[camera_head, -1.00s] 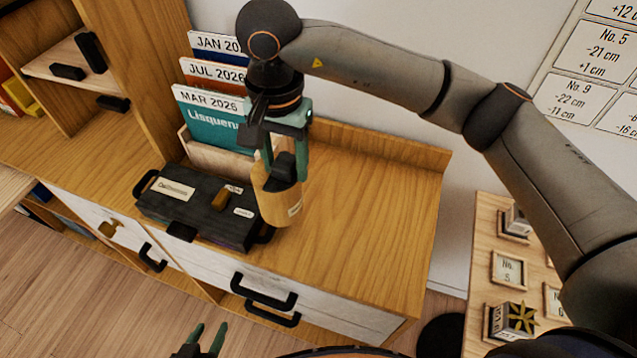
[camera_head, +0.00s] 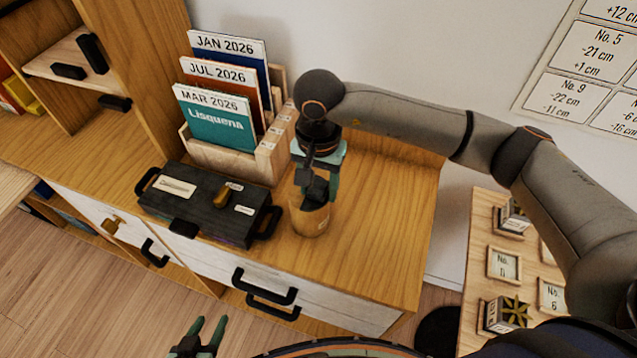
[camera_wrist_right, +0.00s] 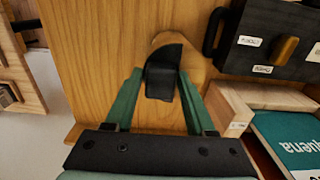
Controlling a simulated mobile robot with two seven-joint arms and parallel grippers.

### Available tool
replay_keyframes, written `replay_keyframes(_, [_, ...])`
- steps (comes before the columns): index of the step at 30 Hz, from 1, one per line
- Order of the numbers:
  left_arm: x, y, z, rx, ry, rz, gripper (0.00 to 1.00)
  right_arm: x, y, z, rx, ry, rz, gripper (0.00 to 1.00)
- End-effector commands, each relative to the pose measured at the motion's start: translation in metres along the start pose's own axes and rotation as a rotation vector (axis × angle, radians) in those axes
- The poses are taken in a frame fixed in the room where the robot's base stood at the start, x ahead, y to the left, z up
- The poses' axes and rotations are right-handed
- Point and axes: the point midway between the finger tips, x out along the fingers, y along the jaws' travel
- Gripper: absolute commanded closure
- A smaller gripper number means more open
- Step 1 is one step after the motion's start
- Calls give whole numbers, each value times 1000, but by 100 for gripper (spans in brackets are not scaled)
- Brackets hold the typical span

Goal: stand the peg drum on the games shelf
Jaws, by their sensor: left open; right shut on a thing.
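The peg drum (camera_head: 308,222) is a light wooden cylinder with a dark grip piece on top. My right gripper (camera_head: 316,188) is shut on it from above, over the wooden cabinet top (camera_head: 372,235). In the right wrist view the dark grip (camera_wrist_right: 163,75) sits between the green fingers, with a little of the drum (camera_wrist_right: 195,62) behind. The drum looks upright and low; I cannot tell whether its base touches the top. Open wooden shelving (camera_head: 150,75) stands at the left; which part is the games shelf is unmarked. My left gripper (camera_head: 208,333) is open and empty at the bottom edge.
A dark case (camera_head: 205,207) with black handles lies just left of the drum. Behind it a wooden rack (camera_head: 225,157) holds several calendar-like folders. The cabinet top right of the drum is clear. A wooden board with small frames (camera_head: 482,262) is at right.

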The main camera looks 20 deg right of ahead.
Motion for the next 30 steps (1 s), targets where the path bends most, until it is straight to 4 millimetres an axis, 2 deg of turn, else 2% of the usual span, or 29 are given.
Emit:
replay_keyframes(7, [3, 0, 4, 0, 0, 0, 50, 3, -1, 0, 0, 1, -2, 100])
replay_keyframes(8, [3, 0, 3, 0, -1, 0, 50, 3, 0, 0, 1, 0, 1, 43])
replay_keyframes(15, [2, 0, 3, 0, -1, 0, 50, 2, 0, 0, 1, 0, 1, 16])
replay_keyframes(25, [0, 0, 0, 0, -1, 0, 50, -1, 0, 0, 1, 0, 1, 15])
replay_keyframes(28, [1, 0, 1, 0, 1, 0, 50, -10, -1, -1, 2, 3, -1, 15])
replay_keyframes(30, [2, 0, 2, 0, 1, 0, 50, -23, -1, -1, 2, 4, -3, 15])
